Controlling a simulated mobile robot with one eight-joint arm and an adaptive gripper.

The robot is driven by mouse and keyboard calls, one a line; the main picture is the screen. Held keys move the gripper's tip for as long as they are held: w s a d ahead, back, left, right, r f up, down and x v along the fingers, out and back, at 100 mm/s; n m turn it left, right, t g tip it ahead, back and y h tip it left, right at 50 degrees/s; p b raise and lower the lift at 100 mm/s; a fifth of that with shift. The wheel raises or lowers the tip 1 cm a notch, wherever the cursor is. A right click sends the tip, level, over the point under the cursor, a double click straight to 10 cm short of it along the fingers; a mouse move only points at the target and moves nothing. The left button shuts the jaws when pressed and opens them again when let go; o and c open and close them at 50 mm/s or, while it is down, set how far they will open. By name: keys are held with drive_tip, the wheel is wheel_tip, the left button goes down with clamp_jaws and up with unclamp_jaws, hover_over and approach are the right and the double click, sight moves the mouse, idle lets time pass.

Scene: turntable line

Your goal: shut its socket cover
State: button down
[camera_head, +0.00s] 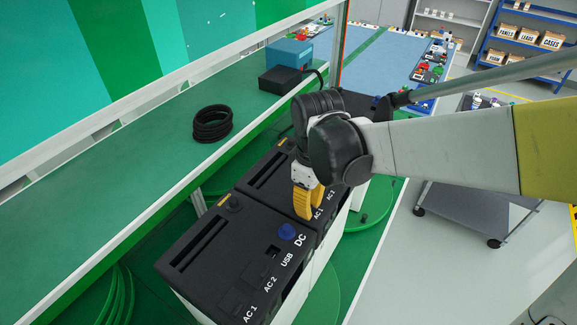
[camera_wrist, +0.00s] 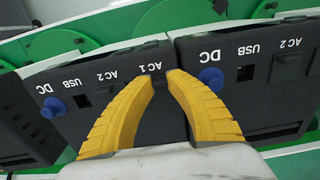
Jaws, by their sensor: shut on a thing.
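Two black power units stand side by side in the head view, the near one (camera_head: 215,262) and the far one (camera_head: 262,190). My gripper's yellow fingers (camera_head: 308,201) point down at the far unit by its AC 1 label. In the wrist view my gripper (camera_wrist: 160,77) is closed around a small dark socket cover (camera_wrist: 158,82) just below the AC 1 label. The fingers hide part of it, and I cannot tell its angle. On that unit, the AC 2 cover (camera_wrist: 107,89), an open USB port (camera_wrist: 82,101) and a blue DC cap (camera_wrist: 54,107) sit to the left.
The near unit has a blue DC cap (camera_head: 287,231) close to my fingers. A green shelf (camera_head: 110,190) runs along the left, with a black cable coil (camera_head: 212,123) and a blue box (camera_head: 290,53). A wheeled cart (camera_head: 470,210) stands at the right.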

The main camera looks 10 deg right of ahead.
drive_tip(key=shift+s+d, duration=0.25)
drive_tip(key=c, duration=1.4)
unclamp_jaws()
drive_tip(key=shift+o, duration=0.7)
drive_tip(key=shift+d, duration=0.1)
drive_tip(key=shift+r, duration=0.3)
wheel_tip(320, 180, up, 11)
drive_tip(key=shift+r, duration=0.2)
